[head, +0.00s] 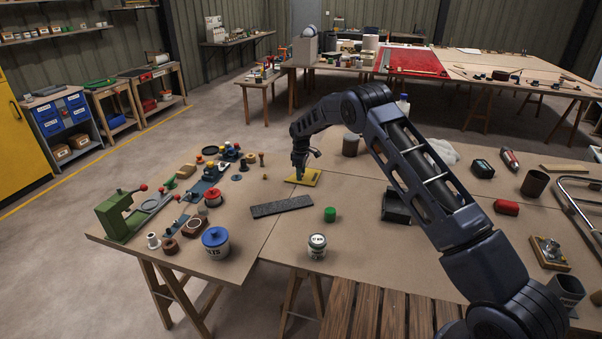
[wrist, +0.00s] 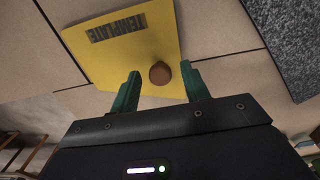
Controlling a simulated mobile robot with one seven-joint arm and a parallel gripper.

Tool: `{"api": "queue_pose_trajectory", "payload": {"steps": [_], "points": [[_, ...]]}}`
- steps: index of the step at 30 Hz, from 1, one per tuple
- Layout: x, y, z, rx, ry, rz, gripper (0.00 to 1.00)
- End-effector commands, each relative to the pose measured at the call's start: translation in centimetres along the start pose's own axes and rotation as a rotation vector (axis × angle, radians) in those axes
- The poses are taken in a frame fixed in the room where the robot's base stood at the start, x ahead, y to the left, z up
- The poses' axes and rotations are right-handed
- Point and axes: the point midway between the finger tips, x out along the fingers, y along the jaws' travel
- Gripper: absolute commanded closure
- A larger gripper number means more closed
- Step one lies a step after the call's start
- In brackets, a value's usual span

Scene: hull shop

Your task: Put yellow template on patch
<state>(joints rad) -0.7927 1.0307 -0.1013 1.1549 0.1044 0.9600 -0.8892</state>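The yellow template (head: 312,179) is a flat plate lying on the table. In the wrist view it (wrist: 135,40) carries dark lettering and a round brown knob (wrist: 159,73). My gripper (head: 299,174) is low over the template. In the wrist view my gripper (wrist: 160,70) is open, with green fingers on either side of the knob and a visible gap on each side. A dark grey, rough rectangular piece (head: 281,206), which looks like the patch, lies flat in front of the template. It also shows at the upper right of the wrist view (wrist: 288,40).
A green-capped jar (head: 330,214), a white tin (head: 317,246) and a blue-lidded pot (head: 215,242) stand nearby. A green tool (head: 118,215) and several small parts crowd the left. A dark box (head: 396,207) is to the right. Bare tabletop surrounds the grey piece.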

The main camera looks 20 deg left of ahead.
Motion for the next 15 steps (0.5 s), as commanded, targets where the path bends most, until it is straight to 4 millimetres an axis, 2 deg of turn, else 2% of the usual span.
{"api": "queue_pose_trajectory", "payload": {"steps": [8, 11, 15], "points": [[-0.7, 0.0, 0.0, 0.000, 0.001, 0.001, 0.54], [-1.9, 0.1, 0.0, 0.000, 0.002, 0.002, 0.54], [-4.4, 0.1, 0.0, 0.002, 0.003, 0.003, 0.54]]}}
